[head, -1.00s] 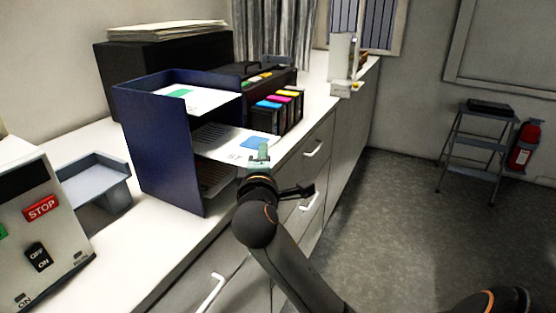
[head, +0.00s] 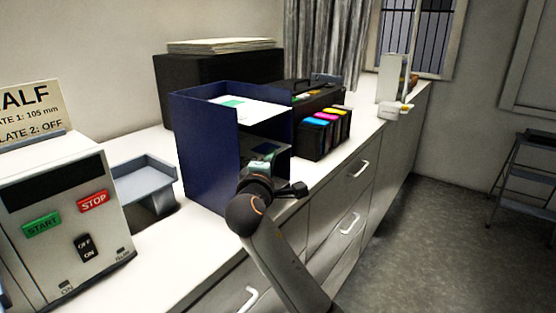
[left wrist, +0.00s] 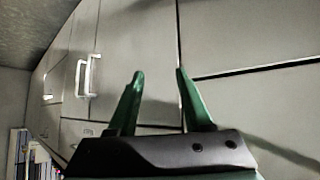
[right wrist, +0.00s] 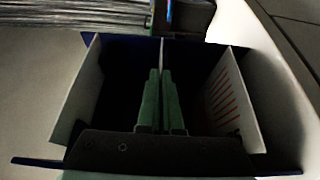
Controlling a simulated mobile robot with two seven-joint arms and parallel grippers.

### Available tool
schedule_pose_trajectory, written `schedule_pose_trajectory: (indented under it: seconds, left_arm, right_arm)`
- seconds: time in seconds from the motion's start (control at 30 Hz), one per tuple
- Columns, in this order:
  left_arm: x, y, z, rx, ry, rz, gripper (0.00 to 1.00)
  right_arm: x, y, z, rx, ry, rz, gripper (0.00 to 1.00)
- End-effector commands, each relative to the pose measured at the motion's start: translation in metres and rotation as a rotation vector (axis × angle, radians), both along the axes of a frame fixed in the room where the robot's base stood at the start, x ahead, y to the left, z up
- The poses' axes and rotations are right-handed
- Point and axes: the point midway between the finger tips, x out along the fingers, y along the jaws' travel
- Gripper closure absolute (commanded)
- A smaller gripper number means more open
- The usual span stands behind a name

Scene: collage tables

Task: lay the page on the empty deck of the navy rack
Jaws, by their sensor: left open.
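The navy rack (head: 207,150) stands on the white counter, its open side facing right. A page with a green patch (head: 240,106) lies on its top deck. My right gripper (head: 264,158) reaches into the opening below. In the right wrist view, its green fingers (right wrist: 161,75) are close together on a thin page (right wrist: 162,50), seen edge-on. A sheet with red stripes (right wrist: 222,95) lies on one side and a pale panel (right wrist: 84,92) on the other, both apart from the fingers. My left gripper (left wrist: 160,75) is open and empty, facing the drawer fronts.
Ink cartridges (head: 323,135) stand right of the rack, and a black box (head: 215,75) with papers on top stands behind it. A grey tray (head: 145,180) and a control box with START and STOP buttons (head: 65,205) stand to the left. Drawer handles (head: 349,223) project from the counter front.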

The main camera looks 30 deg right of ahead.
Motion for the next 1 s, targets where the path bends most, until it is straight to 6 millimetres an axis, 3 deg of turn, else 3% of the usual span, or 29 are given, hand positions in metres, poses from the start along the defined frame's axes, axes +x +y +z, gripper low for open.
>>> schedule_pose_trajectory:
  seconds: [0.3,0.63,1.0]
  left_arm:
    - [0.0,0.0,0.0,0.0,0.0,0.0,0.5]
    - [0.0001,0.0,-0.0001,0.0,0.0,0.0,0.5]
    - [0.0001,0.0,0.0007,0.0,0.0,0.0,0.5]
  right_arm:
    - [0.0016,0.0007,0.0,0.0,0.0,0.0,1.0]
    - [0.0014,0.0006,-0.0001,0.0,0.0,0.0,0.63]
    - [0.0019,-0.0003,-0.0001,0.0,0.0,0.0,0.63]
